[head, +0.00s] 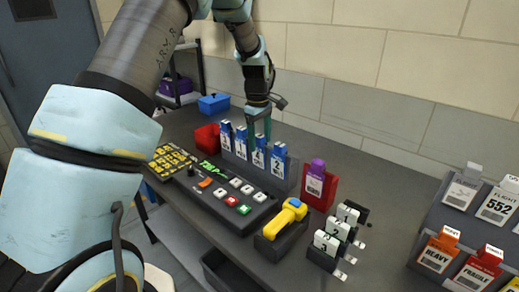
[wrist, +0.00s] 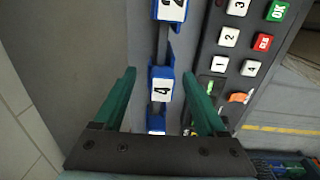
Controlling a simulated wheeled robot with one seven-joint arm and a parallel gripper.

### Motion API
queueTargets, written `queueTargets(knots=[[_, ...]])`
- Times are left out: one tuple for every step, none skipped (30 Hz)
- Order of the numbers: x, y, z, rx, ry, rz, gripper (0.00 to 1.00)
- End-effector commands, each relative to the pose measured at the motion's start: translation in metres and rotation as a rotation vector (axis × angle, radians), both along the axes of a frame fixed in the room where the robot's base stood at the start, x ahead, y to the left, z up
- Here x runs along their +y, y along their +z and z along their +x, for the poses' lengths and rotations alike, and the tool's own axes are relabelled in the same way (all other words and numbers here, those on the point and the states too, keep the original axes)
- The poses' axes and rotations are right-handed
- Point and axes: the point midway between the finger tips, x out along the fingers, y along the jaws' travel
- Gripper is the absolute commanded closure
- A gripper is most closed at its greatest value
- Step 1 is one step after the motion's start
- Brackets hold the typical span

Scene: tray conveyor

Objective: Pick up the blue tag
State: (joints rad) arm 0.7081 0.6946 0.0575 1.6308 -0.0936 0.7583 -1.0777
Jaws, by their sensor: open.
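Several blue tags (head: 278,160) with white numbered labels stand upright in a row in a grey rack (head: 240,161) in the head view. My gripper (head: 259,137) points down over the row, with its green fingers apart and nothing visibly held. In the wrist view, the fingertips of my gripper (wrist: 158,76) lie on either side of the blue tag labelled 4 (wrist: 161,85). Another blue tag (wrist: 171,10) is at the top edge, and one more (wrist: 156,124) is partly hidden near the gripper's base. I cannot tell whether the fingers touch any tag.
A keypad console (head: 234,205) lies in front of the rack. A red bin (head: 207,137) and a blue bin (head: 214,103) are behind left. A red holder with a purple tag (head: 316,178) is to the right. A yellow scanner (head: 285,218) and white tags (head: 333,238) stand nearer.

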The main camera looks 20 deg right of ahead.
Motion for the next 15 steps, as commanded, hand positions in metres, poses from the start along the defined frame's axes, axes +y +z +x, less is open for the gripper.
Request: queueTargets(knots=[[0.0,-0.0016,0.0001,0.0,0.0,0.0,0.26],[-0.0003,-0.0024,0.0003,-0.001,0.0,0.0,0.26],[-0.0004,-0.003,0.0003,-0.002,0.0,-0.001,0.26],[-0.0004,-0.0031,0.0003,-0.002,0.0,-0.001,0.26],[-0.0004,-0.0031,0.0003,-0.002,0.0,-0.001,0.26],[-0.0004,-0.0031,0.0003,-0.002,0.0,-0.001,0.26],[-0.0003,-0.0031,0.0003,-0.002,0.0,-0.001,0.26],[-0.0004,-0.0031,0.0002,-0.002,0.0,-0.001,0.27],[-0.0003,-0.0031,0.0003,-0.002,0.0,-0.001,0.32],[-0.0004,-0.003,0.0002,-0.002,0.0,-0.001,0.35],[-0.0004,-0.003,0.0002,-0.001,0.0,0.0,0.39],[-0.0004,-0.003,0.0002,-0.001,0.0,0.0,0.43],[-0.0003,-0.0029,0.0002,-0.001,0.0,0.0,0.46],[-0.0003,-0.0029,0.0002,-0.001,0.0,0.0,0.5],[-0.0003,-0.0029,0.0002,-0.001,0.0,0.0,0.54]])
